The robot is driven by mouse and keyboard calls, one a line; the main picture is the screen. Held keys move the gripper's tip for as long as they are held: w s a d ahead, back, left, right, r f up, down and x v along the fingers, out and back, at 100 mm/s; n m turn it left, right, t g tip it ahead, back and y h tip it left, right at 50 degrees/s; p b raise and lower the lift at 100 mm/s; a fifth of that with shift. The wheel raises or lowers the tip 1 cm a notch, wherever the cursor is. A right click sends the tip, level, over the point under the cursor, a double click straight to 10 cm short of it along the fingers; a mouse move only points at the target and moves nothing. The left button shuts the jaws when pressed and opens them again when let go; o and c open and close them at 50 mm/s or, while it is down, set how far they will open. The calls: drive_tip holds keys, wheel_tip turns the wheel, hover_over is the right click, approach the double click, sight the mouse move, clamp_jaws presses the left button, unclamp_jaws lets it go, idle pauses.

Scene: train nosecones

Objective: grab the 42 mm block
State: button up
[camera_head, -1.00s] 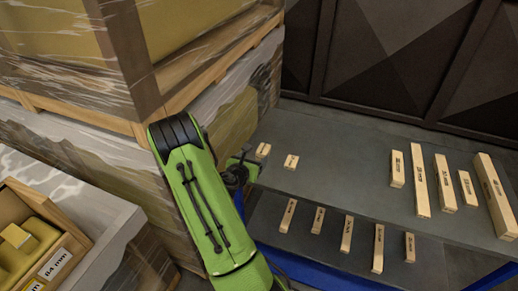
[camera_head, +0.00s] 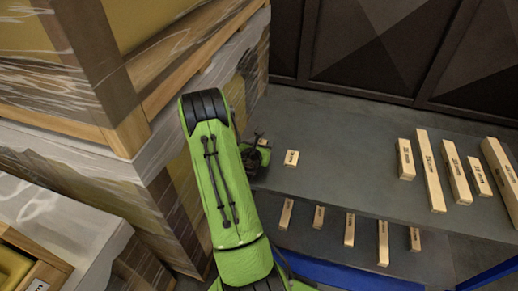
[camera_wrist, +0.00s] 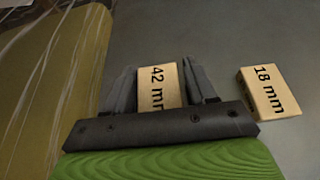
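The 42 mm block (camera_wrist: 157,86) is a pale wooden block with black print. In the wrist view it lies between the two fingers of my gripper (camera_wrist: 160,85). The left finger is close along its left side, and a narrow gap shows at the right finger. The fingers look open around it; contact cannot be made out. In the head view my gripper (camera_head: 256,157) is at the left end of the grey upper shelf (camera_head: 340,130), and it mostly hides the block.
The 18 mm block (camera_wrist: 262,92) lies just right of my gripper, also in the head view (camera_head: 291,158). A wrapped pallet stack (camera_head: 190,190) stands close on the left.

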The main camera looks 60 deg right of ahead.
drive_tip(key=shift+w+d+f, duration=0.1)
drive_tip(key=shift+w+d, duration=0.05)
drive_tip(key=shift+c, duration=1.1)
drive_tip(key=c, duration=0.4)
